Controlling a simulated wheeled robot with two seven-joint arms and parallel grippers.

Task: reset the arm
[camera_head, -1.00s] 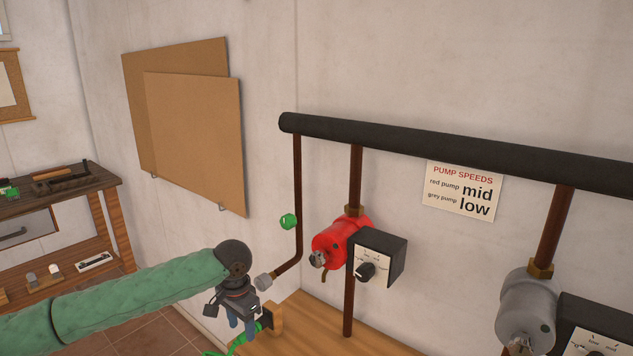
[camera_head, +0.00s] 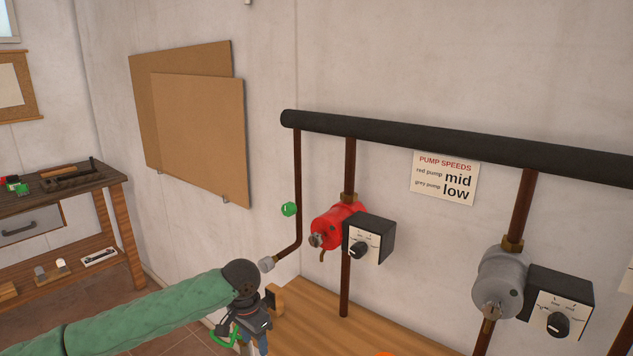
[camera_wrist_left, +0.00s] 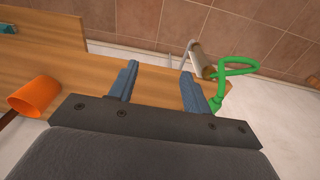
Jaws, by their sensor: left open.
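My left arm comes in from the left in a green padded sleeve. My left gripper (camera_head: 254,344) points down beside a wooden wall block, low in the head view. In the left wrist view its two blue-grey fingers (camera_wrist_left: 160,72) are apart, with nothing between them. I cannot tell whether finger and hose touch. My right gripper is not in view.
A wooden bench top (camera_head: 320,335) lies below the pipes, with an orange cup (camera_wrist_left: 36,95) near it. A red pump (camera_head: 335,226) and a grey pump (camera_head: 500,283), each with a dial box, stand to the right. A workbench (camera_head: 75,185) is at the left.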

